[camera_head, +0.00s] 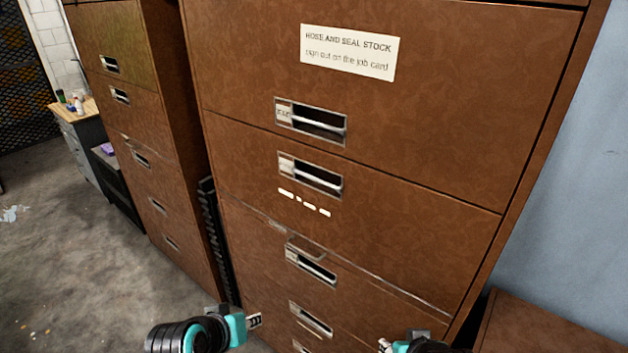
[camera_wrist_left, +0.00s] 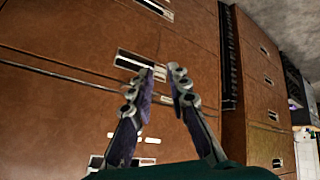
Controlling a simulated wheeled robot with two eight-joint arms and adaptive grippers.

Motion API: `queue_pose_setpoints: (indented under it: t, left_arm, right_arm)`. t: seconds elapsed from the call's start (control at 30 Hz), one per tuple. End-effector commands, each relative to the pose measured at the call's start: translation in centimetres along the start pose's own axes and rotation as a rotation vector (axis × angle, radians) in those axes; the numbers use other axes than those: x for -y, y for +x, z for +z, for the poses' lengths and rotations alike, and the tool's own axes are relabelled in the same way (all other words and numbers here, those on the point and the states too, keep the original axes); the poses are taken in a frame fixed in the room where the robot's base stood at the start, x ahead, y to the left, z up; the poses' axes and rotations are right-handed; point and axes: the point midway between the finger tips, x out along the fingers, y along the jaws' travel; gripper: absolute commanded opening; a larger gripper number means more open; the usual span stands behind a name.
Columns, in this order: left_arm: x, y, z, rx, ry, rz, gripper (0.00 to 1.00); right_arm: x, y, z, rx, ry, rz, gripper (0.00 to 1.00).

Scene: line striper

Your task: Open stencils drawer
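A tall brown drawer cabinet (camera_head: 400,180) fills the head view. A drawer with a recessed handle (camera_head: 310,176) has several white dashes (camera_head: 304,202) under the handle. Below it is another drawer with a handle (camera_head: 311,268). All its drawers look shut or nearly so. I cannot read "stencils" on any of them. My left gripper (camera_head: 254,321) is low in front of the cabinet. In the left wrist view its fingers (camera_wrist_left: 163,72) are apart and empty, with a drawer handle (camera_wrist_left: 128,62) beyond them. My right gripper (camera_head: 384,346) is cut off at the bottom edge.
A sign (camera_head: 349,53) on the upper drawer reads "Hose and seal stock". A similar cabinet (camera_head: 140,120) stands to the left, with a narrow dark gap between. A brown box-like surface (camera_head: 545,335) is at lower right. The floor (camera_head: 60,260) at left is mostly clear.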

Motion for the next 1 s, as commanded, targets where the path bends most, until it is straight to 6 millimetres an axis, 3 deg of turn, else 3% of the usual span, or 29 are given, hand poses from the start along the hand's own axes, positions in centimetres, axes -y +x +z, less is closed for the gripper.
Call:
queue_pose_setpoints:
  t: [0.03,0.2,0.3,0.4,0.5,0.6,1.0]
  left_arm:
    - [-2.3,-0.4,-3.2,-0.015,-0.077,0.073,0.17]
    - [-9.5,-0.1,-13.2,-0.063,-0.408,0.366,0.17]
    - [-12.2,0.2,-18.4,-0.08,-0.591,0.517,0.17]
    - [-13.8,0.5,-22.4,-0.087,-0.739,0.636,0.17]
    - [-14.5,0.8,-25.0,-0.09,-0.839,0.714,0.17]
    - [-14.8,1.0,-26.2,-0.089,-0.892,0.755,0.17]
    - [-17.9,5.2,-28.3,-0.087,-0.904,0.766,0.17]
  right_arm:
    - [0.0,-1.4,-1.0,0.0,0.0,0.0,0.4]
    - [0.0,-3.9,-2.8,0.0,0.0,0.0,0.4]
    - [0.0,-5.1,-3.7,0.0,0.0,0.0,0.4]
    - [0.0,-6.0,-4.3,0.0,0.0,0.0,0.4]
    - [0.0,-6.5,-4.6,0.0,0.0,0.0,0.4]
    - [0.0,-6.6,-4.7,0.0,0.0,0.0,0.4]
    - [0.0,-5.9,-4.2,0.0,0.0,0.0,0.4]
